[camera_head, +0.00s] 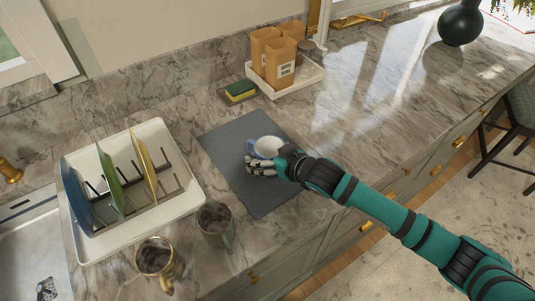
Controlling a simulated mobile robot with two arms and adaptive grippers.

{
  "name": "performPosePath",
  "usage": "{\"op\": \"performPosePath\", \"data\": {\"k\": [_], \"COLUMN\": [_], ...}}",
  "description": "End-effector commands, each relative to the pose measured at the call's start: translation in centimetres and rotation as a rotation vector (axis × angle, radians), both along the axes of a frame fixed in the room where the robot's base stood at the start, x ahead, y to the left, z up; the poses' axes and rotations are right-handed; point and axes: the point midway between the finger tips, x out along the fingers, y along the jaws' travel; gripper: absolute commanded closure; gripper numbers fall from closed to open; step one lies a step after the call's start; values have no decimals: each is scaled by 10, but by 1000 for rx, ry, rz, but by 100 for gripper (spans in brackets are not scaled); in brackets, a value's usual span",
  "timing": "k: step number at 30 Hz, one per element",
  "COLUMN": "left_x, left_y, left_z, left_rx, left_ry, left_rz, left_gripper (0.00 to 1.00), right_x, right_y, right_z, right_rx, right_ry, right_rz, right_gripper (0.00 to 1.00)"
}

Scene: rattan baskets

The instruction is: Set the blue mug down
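The blue mug (252,146) is over the dark grey mat (225,145) in the head view, with its pale inside facing up. My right gripper (268,162) reaches in from the right, with its pale fingers in front of the mug and a dark part at its right side. It appears shut on the mug and covers much of its near side. I cannot tell whether the mug's base touches the mat. My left gripper is not in view.
A white tray (190,200) holds a rack with blue, green and yellow plates at left. The counter at right is largely clear.

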Motion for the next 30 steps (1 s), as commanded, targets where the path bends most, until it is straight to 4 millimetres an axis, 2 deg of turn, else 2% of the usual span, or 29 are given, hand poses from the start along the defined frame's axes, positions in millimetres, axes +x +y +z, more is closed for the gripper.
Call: {"op": "performPosePath", "data": {"k": [14,20,30], "left_x": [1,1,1], "left_y": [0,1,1], "left_z": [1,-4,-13], "left_rx": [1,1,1], "left_ry": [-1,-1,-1], "left_rz": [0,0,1], "left_gripper": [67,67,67], "right_x": [-1,-19,-65], "right_y": [-1,-17,-55], "right_z": [3,15,49], "right_rx": [-1,-1,-2], "right_ry": [-1,-1,-1], "right_rz": [0,0,0], "right_gripper": [0,0,0]}}
